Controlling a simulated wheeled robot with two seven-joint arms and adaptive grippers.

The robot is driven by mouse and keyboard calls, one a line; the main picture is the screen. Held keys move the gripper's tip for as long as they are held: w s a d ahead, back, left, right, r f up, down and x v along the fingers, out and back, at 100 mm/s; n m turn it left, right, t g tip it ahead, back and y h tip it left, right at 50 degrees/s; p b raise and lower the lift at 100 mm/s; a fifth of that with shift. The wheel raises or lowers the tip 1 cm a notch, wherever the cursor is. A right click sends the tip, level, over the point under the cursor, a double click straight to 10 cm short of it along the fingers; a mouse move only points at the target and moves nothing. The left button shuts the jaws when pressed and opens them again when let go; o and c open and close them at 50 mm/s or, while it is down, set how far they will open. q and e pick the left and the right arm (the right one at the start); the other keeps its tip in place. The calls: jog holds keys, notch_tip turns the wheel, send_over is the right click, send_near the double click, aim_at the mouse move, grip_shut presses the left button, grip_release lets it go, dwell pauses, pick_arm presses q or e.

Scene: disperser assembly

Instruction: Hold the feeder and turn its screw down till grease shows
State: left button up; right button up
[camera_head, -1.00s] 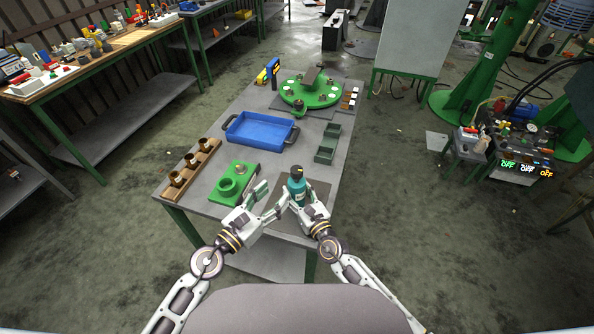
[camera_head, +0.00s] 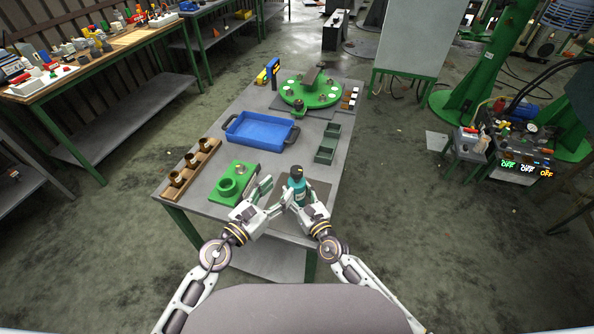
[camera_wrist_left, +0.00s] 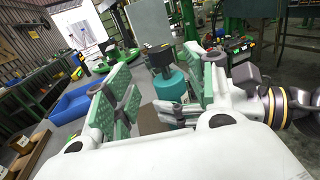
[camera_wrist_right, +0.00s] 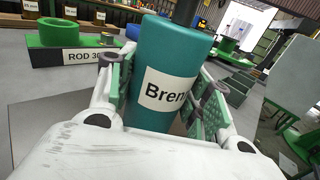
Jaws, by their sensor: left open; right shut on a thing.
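The feeder (camera_head: 298,188) is an upright teal cylinder with a dark screw cap (camera_head: 296,170) on top, near the front edge of the table. My right gripper (camera_head: 303,197) is shut around its body. In the right wrist view the feeder (camera_wrist_right: 168,65) stands between the finger pads, with a white label reading "Bren" partly hidden. My left gripper (camera_head: 275,194) is open just left of the feeder. In the left wrist view the dark cap (camera_wrist_left: 162,58) appears beyond and between the open fingers, which look apart from it. No grease is visible.
A green fixture (camera_head: 228,186) lies left of my left gripper. A wooden strip with brass cups (camera_head: 190,165), a blue tray (camera_head: 262,130), a grey-green bin (camera_head: 328,145) and a green round turntable (camera_head: 312,92) occupy the table (camera_head: 225,160) farther out.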

aim_at(293, 176)
pick_arm(q)
jog(key=shift+x, duration=4.85)
jog(key=shift+c, duration=0.5)
jog(key=c, duration=0.9)
